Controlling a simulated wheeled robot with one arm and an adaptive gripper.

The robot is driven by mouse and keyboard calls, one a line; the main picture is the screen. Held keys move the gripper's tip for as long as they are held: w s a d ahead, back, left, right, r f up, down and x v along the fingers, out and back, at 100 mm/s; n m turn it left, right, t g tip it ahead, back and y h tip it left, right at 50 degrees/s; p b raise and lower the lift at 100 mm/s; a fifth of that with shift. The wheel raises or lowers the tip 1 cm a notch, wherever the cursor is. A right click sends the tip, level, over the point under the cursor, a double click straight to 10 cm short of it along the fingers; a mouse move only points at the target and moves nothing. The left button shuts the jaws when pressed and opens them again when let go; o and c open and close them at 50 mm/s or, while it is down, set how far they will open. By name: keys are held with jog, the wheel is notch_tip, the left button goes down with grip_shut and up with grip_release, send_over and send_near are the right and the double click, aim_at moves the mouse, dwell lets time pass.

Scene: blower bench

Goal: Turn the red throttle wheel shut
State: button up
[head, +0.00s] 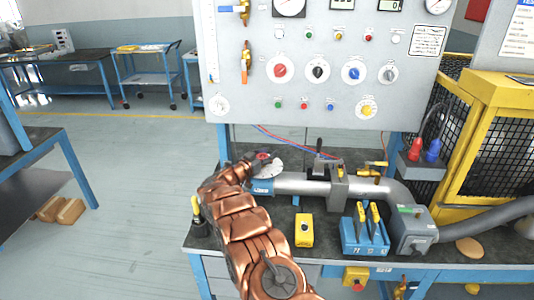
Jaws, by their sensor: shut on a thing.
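The red throttle wheel (263,156) shows as a small red patch above a pale round dial plate (270,168), at the left end of the grey pipe (305,184) on the bench. My copper-coloured arm reaches up from the bottom of the head view. My gripper (254,164) is at the wheel, shut on it from the left side. The fingers are small and dark here, and they and my wrist hide part of the wheel. The wheel's exact angle cannot be read.
A yellow box (304,230) and a blue holder with yellow-handled tools (364,236) stand on the bench (330,262) right of my arm. A valve block (338,187) sits on the pipe. The grey control panel (325,70) rises behind. A yellow cage (495,130) stands right.

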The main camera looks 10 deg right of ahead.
jog(key=shift+a+r, duration=0.1)
jog(key=shift+a, duration=0.15)
jog(key=o, duration=0.9)
jog(key=shift+a, duration=0.1)
jog(key=shift+o, duration=0.2)
jog(key=shift+s+d, duration=0.1)
jog(key=shift+d, duration=0.1)
jog(key=shift+a, duration=0.1)
jog(key=v, duration=1.2)
